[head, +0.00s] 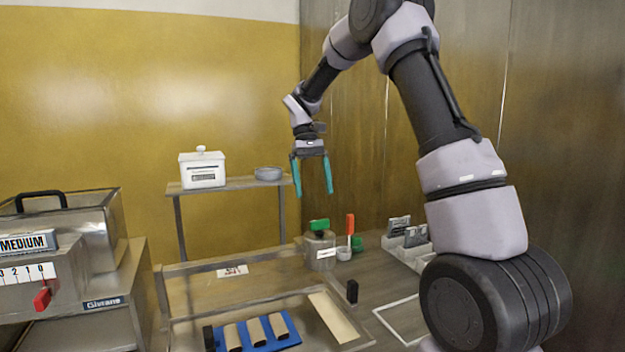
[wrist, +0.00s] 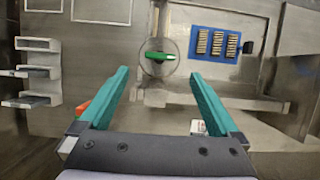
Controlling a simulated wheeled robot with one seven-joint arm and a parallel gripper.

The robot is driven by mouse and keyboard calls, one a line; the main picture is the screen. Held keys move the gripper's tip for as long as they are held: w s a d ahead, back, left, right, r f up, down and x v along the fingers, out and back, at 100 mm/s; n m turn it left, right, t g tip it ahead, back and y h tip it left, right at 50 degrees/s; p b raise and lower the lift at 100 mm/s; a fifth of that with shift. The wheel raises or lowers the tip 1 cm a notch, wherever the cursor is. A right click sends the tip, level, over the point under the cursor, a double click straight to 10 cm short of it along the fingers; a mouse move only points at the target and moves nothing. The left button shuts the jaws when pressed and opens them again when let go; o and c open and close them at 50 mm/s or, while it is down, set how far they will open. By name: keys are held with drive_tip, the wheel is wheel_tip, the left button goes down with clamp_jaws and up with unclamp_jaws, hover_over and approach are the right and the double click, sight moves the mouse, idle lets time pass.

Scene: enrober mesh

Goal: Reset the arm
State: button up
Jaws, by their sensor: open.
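My gripper (head: 311,174) is open and empty, with two teal fingers pointing down. It hangs in the air above the work surface, well clear of the things below. In the wrist view its fingers (wrist: 160,95) are spread wide with nothing between them. My arm reaches up from the right and bends over at the top of the head view.
Below stand a steel pot with a green handle (head: 319,250), an orange-handled tool (head: 350,225) and a grey rack (head: 408,250). A blue mat (head: 262,345) bears bars at the front. A white box (head: 202,169) sits on a back shelf. A MEDIUM-labelled machine (head: 75,310) stands left.

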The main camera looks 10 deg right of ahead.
drive_tip(key=shift+v, duration=1.2)
drive_tip(key=shift+r, duration=0.1)
drive_tip(key=s+d+r+m+t+y, duration=0.1)
drive_tip(key=s+d+r+t, duration=0.15)
drive_tip(key=s+r, duration=0.3)
drive_tip(key=s+d+r+m+t+y, duration=0.1)
drive_tip(key=s+d+r+m+t, duration=0.2)
drive_tip(key=s, duration=0.4)
drive_tip(key=s+d+m+t+y, duration=0.1)
drive_tip(key=s+t, duration=0.5)
drive_tip(key=s, duration=0.7)
drive_tip(key=shift+d+r+m, duration=0.45)
drive_tip(key=shift+r+m, duration=0.05)
drive_tip(key=shift+m, duration=0.3)
